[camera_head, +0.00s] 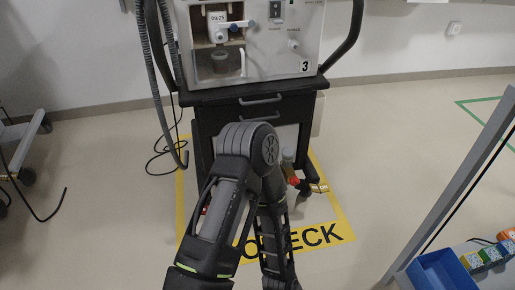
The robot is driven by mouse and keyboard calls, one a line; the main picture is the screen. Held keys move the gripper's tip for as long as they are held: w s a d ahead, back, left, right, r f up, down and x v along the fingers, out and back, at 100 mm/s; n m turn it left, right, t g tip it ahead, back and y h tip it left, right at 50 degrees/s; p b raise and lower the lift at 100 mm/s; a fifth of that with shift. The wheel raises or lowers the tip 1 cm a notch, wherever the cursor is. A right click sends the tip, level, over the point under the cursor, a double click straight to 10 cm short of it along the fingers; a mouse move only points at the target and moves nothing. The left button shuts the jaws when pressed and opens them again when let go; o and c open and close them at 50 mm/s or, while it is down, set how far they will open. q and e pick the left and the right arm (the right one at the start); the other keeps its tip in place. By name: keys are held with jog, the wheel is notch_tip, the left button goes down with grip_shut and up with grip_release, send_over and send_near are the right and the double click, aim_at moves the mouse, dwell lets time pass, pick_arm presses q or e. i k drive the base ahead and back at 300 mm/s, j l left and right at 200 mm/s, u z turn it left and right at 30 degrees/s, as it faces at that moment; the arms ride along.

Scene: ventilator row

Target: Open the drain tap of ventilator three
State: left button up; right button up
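Ventilator three (265,42) stands upright ahead at top centre, marked with a 3, on a black cart (255,96). A white unit labelled 09/25 (218,17) sits in its front recess, with a small blue lever (240,25) at its right side. Low at the cart's right side, a red part (293,180) and a brass-coloured piece (318,188) show beside my bent arm. I cannot tell which of these is the drain tap. One of my arms rises from the bottom, bends in front of the cart and hides its lower middle. Neither gripper shows.
A yellow floor marking (340,232) with partly covered lettering surrounds the cart. Dark hoses and a cable hang at its left. A grey post (462,178) and a blue bin (440,272) stand at right. Open floor (395,130) lies right of the cart.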

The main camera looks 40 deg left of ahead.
aim_at(295, 180)
jog(key=u, duration=1.3)
